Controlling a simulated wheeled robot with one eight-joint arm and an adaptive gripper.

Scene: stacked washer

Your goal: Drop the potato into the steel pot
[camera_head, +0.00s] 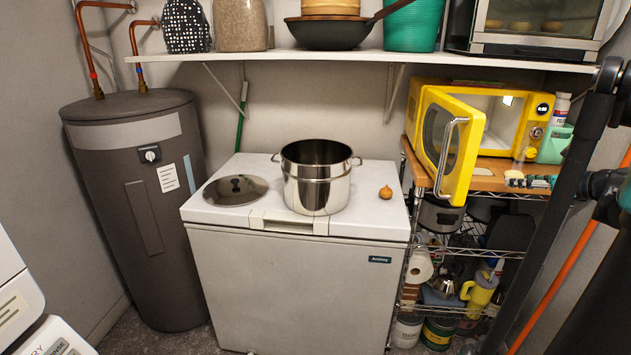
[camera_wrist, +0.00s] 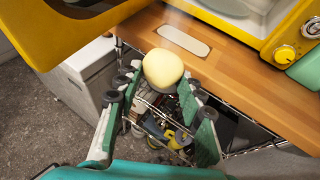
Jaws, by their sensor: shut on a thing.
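The pale yellow potato (camera_wrist: 163,67) is between the fingertips of my gripper (camera_wrist: 161,82) in the wrist view. The gripper is shut on it, in front of the wooden shelf top. In the head view my gripper (camera_head: 527,181) is at the right, by the front of the wooden top and right of the open microwave door. The potato is hard to make out there. The shiny steel pot (camera_head: 318,190) stands upright and open on the white chest freezer, well to the left of my gripper. Its bottom inside is hidden.
A lid (camera_head: 235,189) lies left of the pot on the freezer (camera_head: 290,270), and an onion (camera_head: 385,192) sits right of it. The yellow microwave door (camera_head: 452,145) stands open between gripper and pot. A loaded wall shelf (camera_head: 350,56) hangs above.

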